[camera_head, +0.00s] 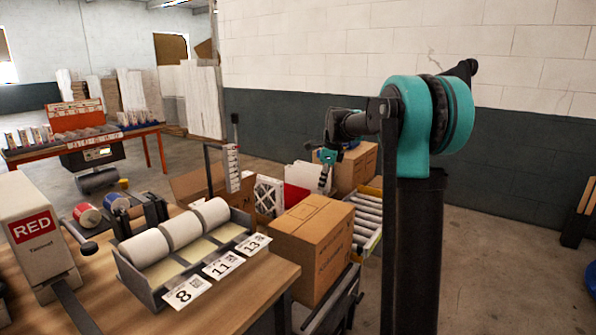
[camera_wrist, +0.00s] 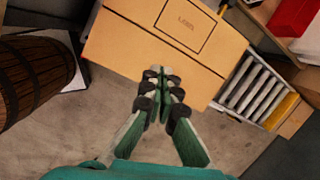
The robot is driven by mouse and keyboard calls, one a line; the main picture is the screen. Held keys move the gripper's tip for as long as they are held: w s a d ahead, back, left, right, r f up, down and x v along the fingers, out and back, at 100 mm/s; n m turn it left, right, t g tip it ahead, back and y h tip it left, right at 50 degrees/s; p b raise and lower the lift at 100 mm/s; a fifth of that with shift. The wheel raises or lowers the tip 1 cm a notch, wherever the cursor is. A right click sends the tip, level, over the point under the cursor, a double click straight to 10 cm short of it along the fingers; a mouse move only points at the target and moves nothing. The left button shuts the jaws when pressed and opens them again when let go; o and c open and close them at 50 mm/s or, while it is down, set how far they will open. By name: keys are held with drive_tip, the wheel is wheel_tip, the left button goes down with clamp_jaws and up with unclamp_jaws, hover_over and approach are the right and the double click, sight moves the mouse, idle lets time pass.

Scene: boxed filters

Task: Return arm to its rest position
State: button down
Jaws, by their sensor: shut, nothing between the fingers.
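My arm rises on its dark column at the right of the head view, with a teal joint at the top and a dark link reaching left. My gripper (camera_head: 326,176) hangs from that link, pointing down, over the area of boxes. In the wrist view my gripper (camera_wrist: 162,74) shows teal fingers with dark joints, shut with the tips together and nothing between them. A closed cardboard box (camera_wrist: 178,30) lies beyond the fingertips in that view; I cannot tell whether they touch it.
A closed cardboard box (camera_head: 312,238) stands right of the wooden table (camera_head: 246,297). Another box (camera_head: 355,168) stands behind, near a roller conveyor (camera_head: 368,216). The table holds a tray of white rolls (camera_head: 180,232). A wooden barrel (camera_wrist: 36,77) shows in the wrist view.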

drive_tip(key=s+d+f+n, duration=0.2)
drive_tip(key=s+f+n, duration=0.4)
drive_tip(key=s, duration=0.6)
drive_tip(key=s+d+f+n+t+h, duration=0.1)
drive_tip(key=s+d+f+n, duration=0.2)
drive_tip(key=s+f+n, duration=0.4)
drive_tip(key=s+d+f+n+t+h, duration=0.1)
drive_tip(key=s+f+n, duration=0.6)
drive_tip(key=s, duration=1.1)
drive_tip(key=shift+s+d+n, duration=0.2)
drive_tip(key=shift+d+n, duration=0.6)
drive_tip(key=shift+d, duration=0.1)
